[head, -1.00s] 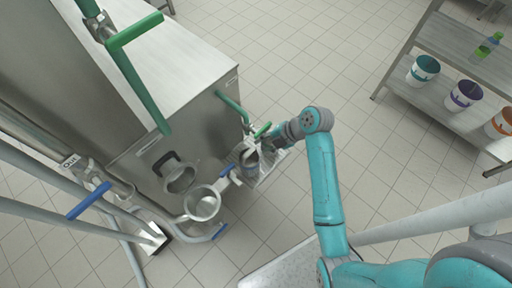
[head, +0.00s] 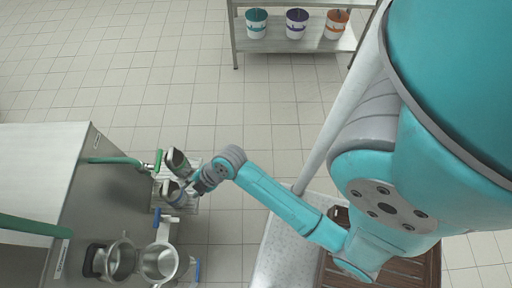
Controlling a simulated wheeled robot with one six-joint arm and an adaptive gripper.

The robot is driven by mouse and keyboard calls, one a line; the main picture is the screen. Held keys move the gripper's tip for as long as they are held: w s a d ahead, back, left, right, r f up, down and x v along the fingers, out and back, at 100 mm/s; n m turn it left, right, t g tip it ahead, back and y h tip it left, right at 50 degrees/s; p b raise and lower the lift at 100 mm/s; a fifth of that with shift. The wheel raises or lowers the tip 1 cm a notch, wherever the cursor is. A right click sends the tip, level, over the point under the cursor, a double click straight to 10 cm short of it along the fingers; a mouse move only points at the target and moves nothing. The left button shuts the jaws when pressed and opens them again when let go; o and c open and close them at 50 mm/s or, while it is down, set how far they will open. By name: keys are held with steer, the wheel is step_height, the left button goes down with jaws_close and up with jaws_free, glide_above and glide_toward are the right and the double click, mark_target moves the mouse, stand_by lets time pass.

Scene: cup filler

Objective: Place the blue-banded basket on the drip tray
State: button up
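The slatted drip tray (head: 190,208) juts out beside the steel machine, below its green-handled tap, partly covered by my gripper. My gripper (head: 186,181) is over the tray at the end of the teal arm. Two small grey, dark-ended shapes show at its tip, one with a bluish tint. I cannot tell whether these are fingers or a held vessel, nor whether the gripper is shut. No clear blue-banded basket can be made out there. On the shelf stand a teal-banded basket (head: 256,21), a purple-banded one (head: 296,22) and an orange-banded one (head: 336,24).
A black-handled steel pot (head: 121,258) and an open steel vessel (head: 160,262) with blue handles stand below the tray. The tiled floor (head: 140,80) is clear up to the shelf.

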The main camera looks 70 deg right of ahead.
steer(key=s+a+r+m+t+h, duration=0.1)
steer(key=s+r+m+t+h, duration=0.25)
steer(key=s+m, duration=0.8)
steer(key=s+a+r+m+t, duration=0.1)
steer(key=s+r+m+t, duration=0.2)
steer(key=s+r, duration=1)
step_height(320, 180, up, 2)
steer(key=shift+r+t, duration=0.15)
steer(key=shift+t, duration=0.6)
